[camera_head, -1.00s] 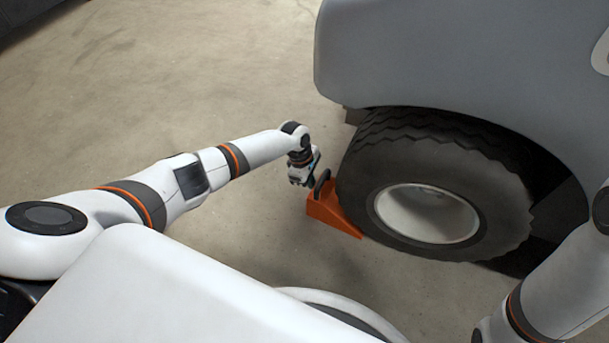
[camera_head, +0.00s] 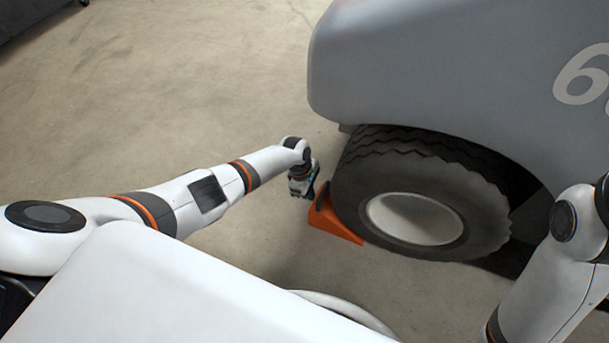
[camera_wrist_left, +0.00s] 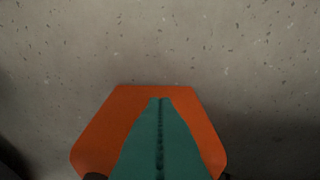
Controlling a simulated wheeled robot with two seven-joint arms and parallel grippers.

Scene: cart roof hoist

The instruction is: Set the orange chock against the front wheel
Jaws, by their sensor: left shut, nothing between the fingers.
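The orange chock (camera_head: 335,228) lies on the floor at the left side of the front wheel (camera_head: 352,190), a black tyre with a pale hub. Its right end is close by the tyre; I cannot tell whether they touch. A dark handle (camera_head: 323,195) stands up from the chock. My left gripper (camera_head: 302,193) is just above and left of the chock's raised end. In the left wrist view its green fingers (camera_wrist_left: 160,102) are shut and empty, covering the middle of the chock (camera_wrist_left: 105,135). My right gripper is out of view.
The grey cart body (camera_head: 420,75) overhangs the wheel and fills the upper right. Bare concrete floor (camera_head: 200,90) lies open to the left. A dark object (camera_head: 35,14) stands at the far upper left corner.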

